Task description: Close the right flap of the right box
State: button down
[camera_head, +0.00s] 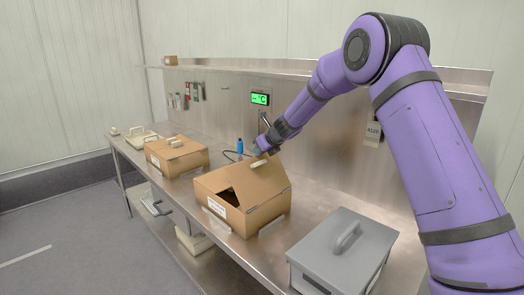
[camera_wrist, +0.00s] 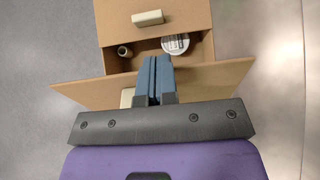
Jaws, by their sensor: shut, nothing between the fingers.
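The right box (camera_head: 237,217) is a brown carton on the steel bench, with a white label on its front. In the wrist view one flap (camera_wrist: 185,13) lies over the far part and bears a cream block (camera_wrist: 148,17). The other flap (camera_wrist: 215,78) stands tilted up, on my gripper's side. Between them the box is partly open, showing a dark round item (camera_wrist: 125,51) and a white round item (camera_wrist: 176,43). My gripper (camera_head: 261,149) is shut and empty above the box; its blue fingers (camera_wrist: 155,60) overlap the tilted flap. I cannot tell whether they touch it.
A grey lidded container (camera_head: 342,262) with a handle stands at the front right. A blue bottle (camera_head: 240,147) is near the back wall, below a shelf (camera_head: 330,74).

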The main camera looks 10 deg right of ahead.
jog(key=w+a+f+g+h, duration=0.2)
jog(key=w+a+f+g, duration=0.2)
jog(key=w+f, duration=0.3)
jog(key=shift+a+f+h, duration=0.35)
jog(key=shift+f+h, duration=0.05)
jog(key=shift+f, duration=0.8)
